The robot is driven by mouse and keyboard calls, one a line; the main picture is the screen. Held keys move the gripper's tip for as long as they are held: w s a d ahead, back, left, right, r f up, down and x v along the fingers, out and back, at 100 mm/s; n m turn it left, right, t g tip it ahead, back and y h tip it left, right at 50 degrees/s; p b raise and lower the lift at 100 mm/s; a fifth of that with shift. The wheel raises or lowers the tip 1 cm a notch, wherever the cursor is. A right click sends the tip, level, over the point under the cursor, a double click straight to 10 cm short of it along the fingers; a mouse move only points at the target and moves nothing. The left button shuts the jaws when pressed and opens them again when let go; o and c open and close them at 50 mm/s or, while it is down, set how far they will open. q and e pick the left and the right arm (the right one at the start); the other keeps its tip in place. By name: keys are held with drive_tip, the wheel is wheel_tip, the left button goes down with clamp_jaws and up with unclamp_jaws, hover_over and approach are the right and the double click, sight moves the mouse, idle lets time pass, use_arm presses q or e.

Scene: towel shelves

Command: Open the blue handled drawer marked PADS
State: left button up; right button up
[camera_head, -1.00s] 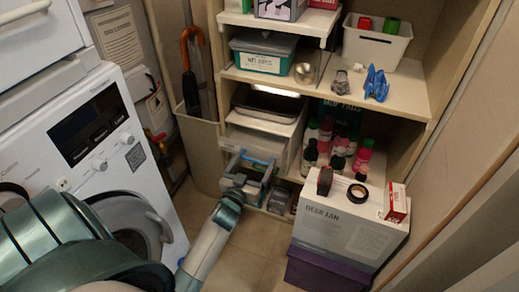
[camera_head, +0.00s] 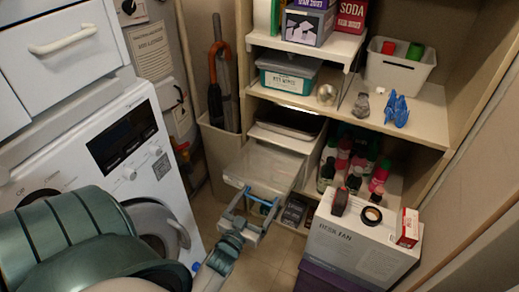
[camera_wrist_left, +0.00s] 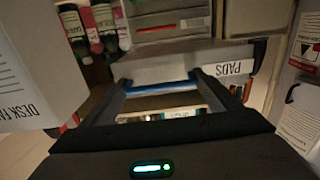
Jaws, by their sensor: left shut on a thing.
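The PADS drawer (camera_head: 262,167) is a pale drawer standing out from the lower shelf unit. Its label (camera_wrist_left: 236,68) reads PADS, upside down in the left wrist view. Its blue handle (camera_wrist_left: 160,88) runs across the front, between my gripper's fingers. My left gripper (camera_head: 255,203) is at the drawer front, shut on the blue handle; the fingers partly hide the handle in the head view. My right gripper is not in view.
A DESK FAN box (camera_head: 345,240) stands right of the drawer, with small items on top. A white washing machine (camera_head: 125,150) is at left, and an umbrella bin (camera_head: 222,155) stands beside the shelves. Several bottles (camera_head: 350,165) fill the shelf at right. Some floor (camera_head: 245,280) shows in front.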

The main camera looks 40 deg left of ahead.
use_arm(q)
drive_tip(key=o, duration=1.5)
drive_tip(key=shift+c, duration=0.2)
drive_tip(key=v, duration=1.7)
drive_tip(key=shift+s, duration=0.25)
drive_tip(key=shift+a, duration=0.1)
drive_tip(key=shift+w+f, duration=0.1)
